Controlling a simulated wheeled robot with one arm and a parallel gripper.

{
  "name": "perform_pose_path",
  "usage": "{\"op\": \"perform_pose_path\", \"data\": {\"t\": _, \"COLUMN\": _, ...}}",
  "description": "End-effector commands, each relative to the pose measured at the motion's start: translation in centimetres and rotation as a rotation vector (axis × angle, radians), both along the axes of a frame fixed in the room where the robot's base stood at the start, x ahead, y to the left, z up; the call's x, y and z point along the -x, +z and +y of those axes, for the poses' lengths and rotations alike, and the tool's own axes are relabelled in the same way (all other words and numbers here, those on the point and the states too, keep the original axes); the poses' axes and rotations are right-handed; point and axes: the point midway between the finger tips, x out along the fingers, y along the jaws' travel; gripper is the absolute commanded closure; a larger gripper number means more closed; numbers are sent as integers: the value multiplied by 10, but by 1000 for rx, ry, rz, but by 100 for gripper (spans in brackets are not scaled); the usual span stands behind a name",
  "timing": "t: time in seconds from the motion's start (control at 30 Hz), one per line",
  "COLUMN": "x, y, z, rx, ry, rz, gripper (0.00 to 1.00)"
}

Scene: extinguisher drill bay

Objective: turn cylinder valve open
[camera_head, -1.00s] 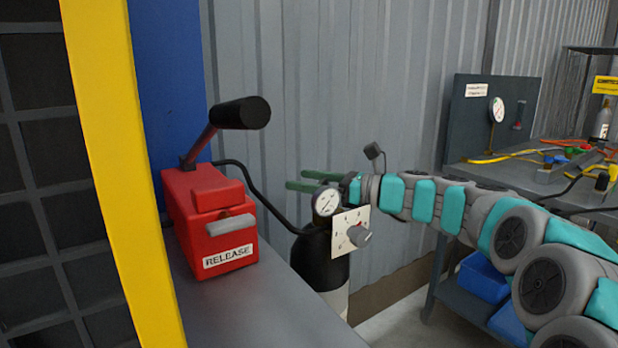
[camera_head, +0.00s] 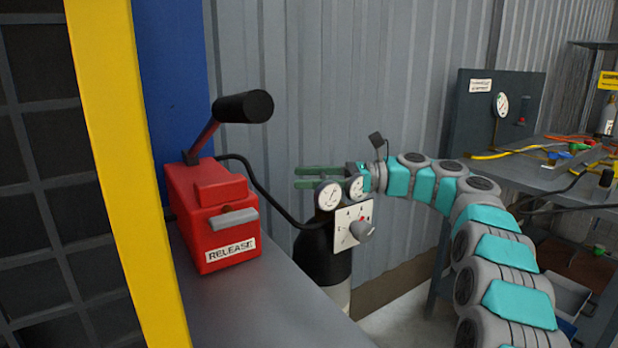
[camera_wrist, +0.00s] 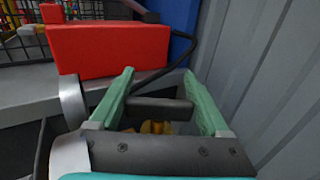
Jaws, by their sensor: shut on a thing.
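A black cylinder (camera_head: 325,262) with a pale lower part stands upright beside the grey bench. Two round gauges (camera_head: 328,195) and a white dial plate with a grey knob (camera_head: 362,230) are at its top. My gripper (camera_head: 298,178), with two green fingers, is level behind the gauges, pointing left. In the wrist view the fingers (camera_wrist: 157,72) are on both ends of a dark bar (camera_wrist: 160,108), apparently the valve handle, with a brass part (camera_wrist: 155,127) below it. In the head view the gauges hide the handle.
A red RELEASE box (camera_head: 212,215) with a black-gripped lever sits on the grey bench (camera_head: 235,310). A black hose runs from it to the cylinder. A yellow post (camera_head: 120,160) is at left, a corrugated wall behind. A cluttered workbench (camera_head: 530,175) stands at right.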

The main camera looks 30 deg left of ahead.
Motion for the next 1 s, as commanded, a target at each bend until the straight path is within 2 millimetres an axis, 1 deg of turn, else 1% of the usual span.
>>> {"op": "perform_pose_path", "data": {"t": 0.67, "x": 1, "y": 2, "z": 0, "rx": -4, "ry": 28, "rz": 0, "gripper": 76}}
{"op": "perform_pose_path", "data": {"t": 0.7, "x": 1, "y": 2, "z": 0, "rx": -4, "ry": 28, "rz": 0, "gripper": 19}}
{"op": "perform_pose_path", "data": {"t": 0.87, "x": 1, "y": 2, "z": 0, "rx": -4, "ry": 28, "rz": 0, "gripper": 1}}
{"op": "perform_pose_path", "data": {"t": 1.0, "x": 1, "y": 2, "z": 0, "rx": -3, "ry": 28, "rz": -1, "gripper": 0}}
